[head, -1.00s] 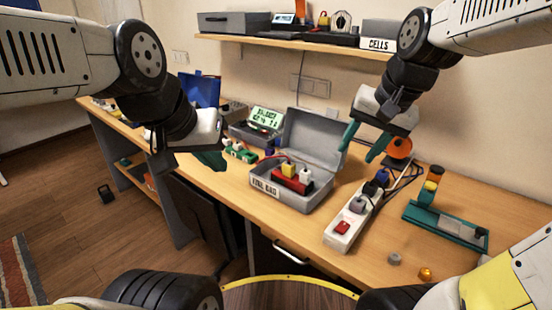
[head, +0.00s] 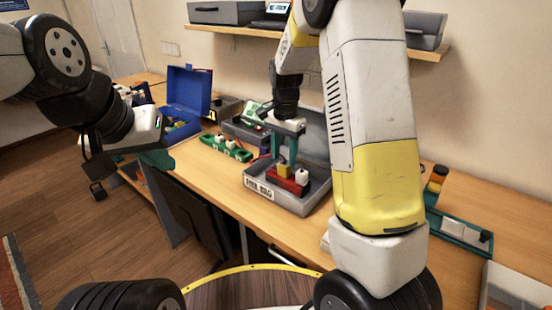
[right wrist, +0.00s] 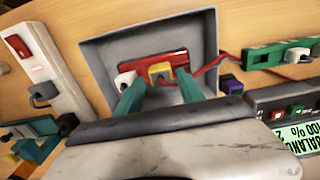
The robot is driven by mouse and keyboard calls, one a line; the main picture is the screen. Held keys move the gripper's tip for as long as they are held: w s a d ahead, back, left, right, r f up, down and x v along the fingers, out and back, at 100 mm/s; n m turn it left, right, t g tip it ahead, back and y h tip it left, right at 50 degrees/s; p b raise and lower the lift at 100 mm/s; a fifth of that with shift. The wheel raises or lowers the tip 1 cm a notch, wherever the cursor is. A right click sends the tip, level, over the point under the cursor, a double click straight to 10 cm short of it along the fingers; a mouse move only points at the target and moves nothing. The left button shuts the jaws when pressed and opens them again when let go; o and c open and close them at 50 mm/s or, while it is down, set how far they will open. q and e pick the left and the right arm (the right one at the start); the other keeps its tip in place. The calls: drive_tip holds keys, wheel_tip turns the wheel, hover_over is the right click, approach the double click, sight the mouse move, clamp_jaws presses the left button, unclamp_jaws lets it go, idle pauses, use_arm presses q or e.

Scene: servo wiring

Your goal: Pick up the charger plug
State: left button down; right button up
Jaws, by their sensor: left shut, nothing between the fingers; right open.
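A red power strip (head: 288,182) lies inside the open grey case (head: 262,195), holding a yellow plug (head: 284,170) and a white plug (head: 302,177). I cannot tell which one is the charger plug. My right gripper (head: 287,150) is open and points down over the strip. In the right wrist view its teal fingers (right wrist: 157,82) come in on either side of the yellow plug (right wrist: 160,71), with the white plug (right wrist: 126,79) just left of it. No contact is visible. My left gripper (head: 157,160) is shut and empty, off to the left by the table edge.
A green strip (head: 226,148), a blue case (head: 187,95) and a display unit (right wrist: 296,132) stand nearby.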

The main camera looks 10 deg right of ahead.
sight(284, 163)
drive_tip(key=f, duration=0.5)
drive_tip(key=shift+w+d, duration=0.1)
drive_tip(key=shift+w, duration=0.1)
clamp_jaws()
drive_tip(key=shift+r, duration=0.15)
drive_tip(key=shift+r, duration=0.6)
wheel_tip(284, 163, up, 2)
drive_tip(key=shift+s+r, duration=0.1)
drive_tip(key=shift+r, duration=0.15)
drive_tip(key=s+a+r, duration=0.1)
drive_tip(key=s+a, duration=0.1)
drive_tip(key=s, duration=1.3)
drive_tip(key=shift+s, duration=0.35)
drive_tip(key=shift+a, duration=0.1)
